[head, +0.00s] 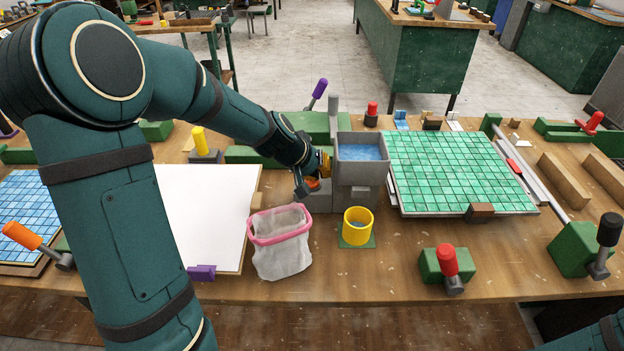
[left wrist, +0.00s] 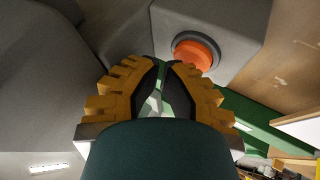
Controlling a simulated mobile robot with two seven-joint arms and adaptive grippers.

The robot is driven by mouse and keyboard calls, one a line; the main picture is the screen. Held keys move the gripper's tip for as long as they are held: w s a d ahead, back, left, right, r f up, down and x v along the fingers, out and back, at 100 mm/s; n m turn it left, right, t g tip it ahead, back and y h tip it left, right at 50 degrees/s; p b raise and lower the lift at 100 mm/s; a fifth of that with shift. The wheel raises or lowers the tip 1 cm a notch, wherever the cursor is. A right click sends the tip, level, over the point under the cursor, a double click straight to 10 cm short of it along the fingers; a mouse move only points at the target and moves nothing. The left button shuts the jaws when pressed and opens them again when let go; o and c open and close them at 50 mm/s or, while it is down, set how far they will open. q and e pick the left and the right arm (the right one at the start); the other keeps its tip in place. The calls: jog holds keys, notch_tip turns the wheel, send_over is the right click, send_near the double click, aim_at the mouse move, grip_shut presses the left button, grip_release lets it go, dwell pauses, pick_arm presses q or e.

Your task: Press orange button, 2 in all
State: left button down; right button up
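The orange button (head: 312,183) sits in a dark ring on a grey block at the foot of the grey machine. In the left wrist view the button (left wrist: 194,54) shows clearly, just beyond and to the right of the fingertips. My left gripper (head: 316,172) is close by the button in the head view, partly hiding it. In the left wrist view its yellow fingers with black pads (left wrist: 165,68) are drawn together with nothing between them. I cannot see contact with the button. My right gripper is out of view.
The machine's grey hopper (head: 362,172) holds blue material. A yellow cup (head: 357,226) stands before it, beside a pink-rimmed bin (head: 281,252). A green tile sheet (head: 450,168) lies to the right and a white board (head: 205,215) to the left. Bare wood shows at front centre.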

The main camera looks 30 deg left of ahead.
aim_at(318, 180)
pick_arm(q)
jog(key=shift+r, duration=0.15)
jog(key=shift+r+p, duration=0.75)
jog(key=shift+r, duration=0.05)
notch_tip(318, 180, up, 5)
jog(key=p, duration=0.4)
dwell(0.4)
dwell(1.6)
notch_tip(318, 180, up, 4)
jog(key=shift+f+p, duration=0.1)
jog(key=shift+p, duration=0.2)
